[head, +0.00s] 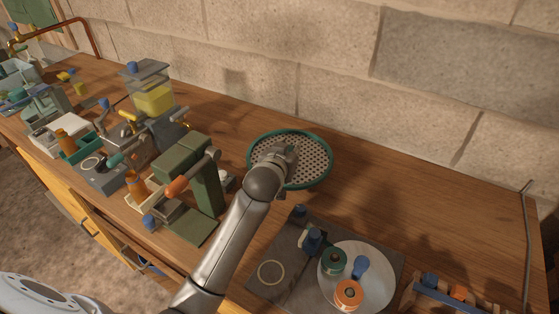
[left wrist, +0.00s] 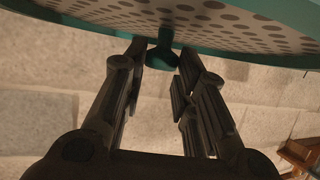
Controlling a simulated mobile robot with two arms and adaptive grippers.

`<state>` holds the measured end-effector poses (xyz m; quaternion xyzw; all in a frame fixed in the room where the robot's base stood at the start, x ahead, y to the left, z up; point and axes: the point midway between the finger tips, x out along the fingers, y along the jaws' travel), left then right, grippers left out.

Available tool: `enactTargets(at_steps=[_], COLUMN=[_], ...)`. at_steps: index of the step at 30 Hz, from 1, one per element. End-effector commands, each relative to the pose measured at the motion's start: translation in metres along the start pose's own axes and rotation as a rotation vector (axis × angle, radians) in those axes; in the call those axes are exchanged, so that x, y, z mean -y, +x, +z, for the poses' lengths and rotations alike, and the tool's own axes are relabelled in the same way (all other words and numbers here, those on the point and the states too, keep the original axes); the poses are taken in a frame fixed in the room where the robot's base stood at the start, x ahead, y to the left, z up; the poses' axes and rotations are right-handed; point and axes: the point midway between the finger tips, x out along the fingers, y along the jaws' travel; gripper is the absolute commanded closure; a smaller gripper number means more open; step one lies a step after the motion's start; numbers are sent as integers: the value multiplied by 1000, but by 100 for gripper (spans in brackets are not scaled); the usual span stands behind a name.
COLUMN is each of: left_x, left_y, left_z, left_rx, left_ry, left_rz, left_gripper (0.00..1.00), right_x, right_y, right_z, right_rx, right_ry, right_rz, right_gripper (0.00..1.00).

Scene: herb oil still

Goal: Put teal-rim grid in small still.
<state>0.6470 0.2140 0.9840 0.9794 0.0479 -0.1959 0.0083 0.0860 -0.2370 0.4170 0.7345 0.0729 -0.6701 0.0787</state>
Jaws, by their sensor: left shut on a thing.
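The teal-rim grid (head: 318,165) is a round perforated plate over the back of the wooden bench, close to the block wall. My left gripper (head: 284,155) is at the grid and hides part of its near middle. In the left wrist view the grid (left wrist: 190,22) fills the top, with its holes and teal rim showing. A teal knob (left wrist: 162,55) projects from it, and my left gripper (left wrist: 163,70) is shut on this knob. I cannot tell whether the grid touches the bench. I cannot make out the small still. My right gripper is not in view.
A dark board (head: 285,255) with a pale round plate (head: 380,265) is at front right. A green press-like stand (head: 208,185) is left of my arm. Glassware and yellow containers (head: 155,98) crowd the left. Bare bench (head: 400,205) lies right of the grid.

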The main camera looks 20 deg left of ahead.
Motion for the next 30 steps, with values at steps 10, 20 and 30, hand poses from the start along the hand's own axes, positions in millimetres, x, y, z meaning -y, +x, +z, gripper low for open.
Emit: enactTargets(at_steps=[10, 20, 30], left_x=[0, -1, 0], left_y=[16, 20, 22], left_z=[38, 48, 52], left_rx=[-1, -7, -2], left_ry=[0, -1, -1], left_rz=[0, 1, 1], left_gripper=[100, 100, 53], right_x=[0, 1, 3], right_y=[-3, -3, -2], right_z=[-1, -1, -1], right_rx=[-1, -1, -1], right_ry=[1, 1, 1], right_rz=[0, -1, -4], right_gripper=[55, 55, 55])
